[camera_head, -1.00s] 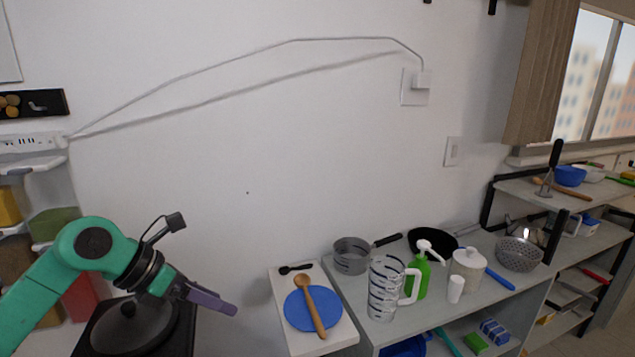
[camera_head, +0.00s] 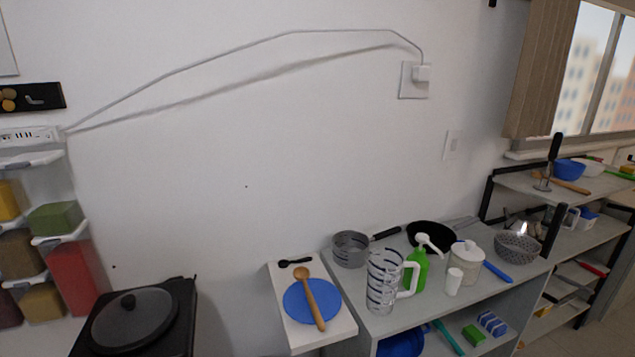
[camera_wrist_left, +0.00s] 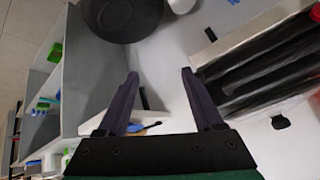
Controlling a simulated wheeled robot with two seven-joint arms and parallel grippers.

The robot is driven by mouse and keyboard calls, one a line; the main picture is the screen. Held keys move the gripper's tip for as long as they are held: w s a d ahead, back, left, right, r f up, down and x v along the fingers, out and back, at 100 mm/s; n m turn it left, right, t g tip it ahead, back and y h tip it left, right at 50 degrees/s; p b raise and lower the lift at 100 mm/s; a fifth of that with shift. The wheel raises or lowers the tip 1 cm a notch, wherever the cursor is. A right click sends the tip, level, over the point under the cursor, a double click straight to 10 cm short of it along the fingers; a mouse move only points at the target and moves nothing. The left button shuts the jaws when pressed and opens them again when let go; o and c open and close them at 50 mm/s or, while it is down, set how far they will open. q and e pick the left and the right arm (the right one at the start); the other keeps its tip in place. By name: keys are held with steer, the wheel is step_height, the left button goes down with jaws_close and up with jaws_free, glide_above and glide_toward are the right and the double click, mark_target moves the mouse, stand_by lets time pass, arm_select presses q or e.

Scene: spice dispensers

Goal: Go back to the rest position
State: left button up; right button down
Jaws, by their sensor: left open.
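My left gripper (camera_wrist_left: 161,98) shows only in the left wrist view. Its two dark purple fingers are wide apart with nothing held between them. My left arm is not in the head view, and my right gripper shows in neither view. The spice dispensers (camera_head: 52,219) stand at the far left of the head view, with yellow, green, brown and red bodies.
A stove with a lidded pan (camera_head: 133,322) stands at the lower left. A small white side shelf (camera_head: 338,335) bears a blue plate (camera_head: 297,312) and a wooden spoon. A grey counter (camera_head: 440,308) holds a jug (camera_head: 383,285), a green bottle (camera_head: 417,270) and other kitchenware.

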arm_select(q)
steer(key=s+d+f+n+g+h, duration=0.1)
steer(key=s+d+f+g, duration=0.1)
steer(key=s+f+g, duration=0.5)
steer(key=s+f+t, duration=0.1)
steer(key=s+f, duration=0.1)
steer(key=f, duration=0.9)
steer(key=s+f+t, duration=0.1)
steer(key=s+f, duration=0.2)
steer(key=f, duration=0.8)
steer(key=s+a+f+g, duration=0.1)
steer(key=s+a+f, duration=0.2)
steer(key=s+f, duration=1)
steer(key=shift+s, duration=1.25)
